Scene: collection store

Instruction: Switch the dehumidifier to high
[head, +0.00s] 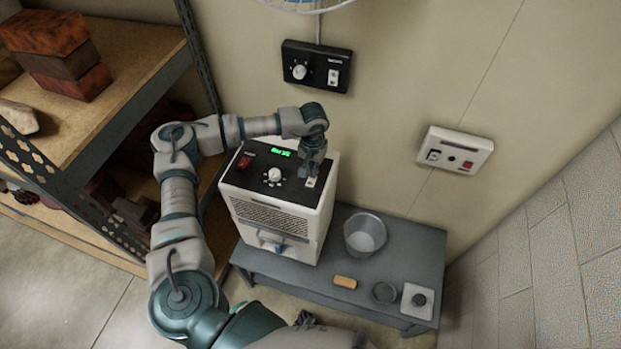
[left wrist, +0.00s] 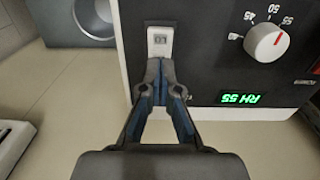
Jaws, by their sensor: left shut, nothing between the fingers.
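The white dehumidifier (head: 325,205) stands on a grey bench, its black panel facing up. On the panel are a red power switch (head: 244,162), a white dial (head: 274,175), a lit green display (head: 281,152) and a small white rocker switch (head: 310,182). In the left wrist view the display (left wrist: 238,99) reads RH 55 upside down, and the dial (left wrist: 266,42) has a red pointer. My left gripper (head: 312,172) is shut and empty over the panel. In the left wrist view its fingertips (left wrist: 159,70) are at the edge of the rocker switch (left wrist: 160,43); I cannot tell whether they touch.
A metal bucket (head: 365,233), a sponge-like tan block (head: 345,282), a small dark bowl (head: 384,292) and a white box with a black knob (head: 418,300) are on the bench (head: 320,290). Wall control boxes (head: 317,66) (head: 455,157) hang behind. A shelf (head: 110,70) stands left.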

